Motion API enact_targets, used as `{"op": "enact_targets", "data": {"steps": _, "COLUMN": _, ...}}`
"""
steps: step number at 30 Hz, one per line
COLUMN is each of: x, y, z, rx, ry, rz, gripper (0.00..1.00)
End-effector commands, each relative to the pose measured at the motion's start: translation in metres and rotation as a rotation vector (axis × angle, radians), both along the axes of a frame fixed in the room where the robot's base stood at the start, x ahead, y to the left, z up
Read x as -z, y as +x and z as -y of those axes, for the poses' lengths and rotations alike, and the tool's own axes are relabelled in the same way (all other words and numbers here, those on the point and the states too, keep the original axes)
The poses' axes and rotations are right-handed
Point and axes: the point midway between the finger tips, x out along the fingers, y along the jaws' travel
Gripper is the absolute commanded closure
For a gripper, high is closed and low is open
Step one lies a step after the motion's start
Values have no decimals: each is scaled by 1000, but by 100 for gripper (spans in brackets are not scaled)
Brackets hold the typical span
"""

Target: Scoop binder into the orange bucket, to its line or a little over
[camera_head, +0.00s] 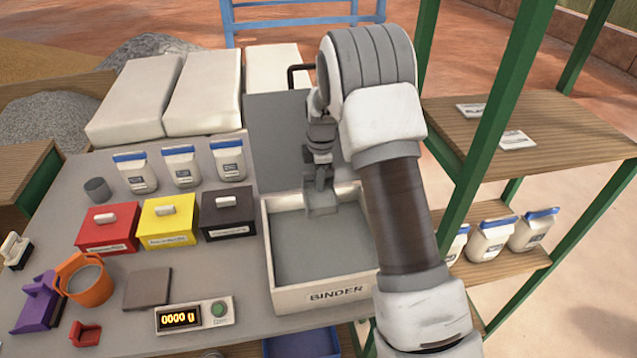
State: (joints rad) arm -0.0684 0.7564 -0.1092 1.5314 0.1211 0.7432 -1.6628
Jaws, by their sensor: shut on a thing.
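My gripper (319,181) is over the back part of this bin, pointing down. It is shut on a grey scoop (321,204). The scoop is at the back of the bin; I cannot tell whether it touches the powder or holds any.
A scale display (180,319) reads 0000 g, near a flat brown plate (147,289). A green-posted shelf (487,110) rises at right.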

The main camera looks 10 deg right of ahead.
Motion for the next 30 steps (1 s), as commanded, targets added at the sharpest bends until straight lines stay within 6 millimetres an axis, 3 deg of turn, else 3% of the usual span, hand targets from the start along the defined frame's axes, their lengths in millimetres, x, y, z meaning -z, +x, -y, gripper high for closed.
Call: {"op": "enact_targets", "data": {"steps": 30, "x": -6, "y": -25, "z": 0, "rx": 0, "ry": 0, "rz": 241, "gripper": 100}}
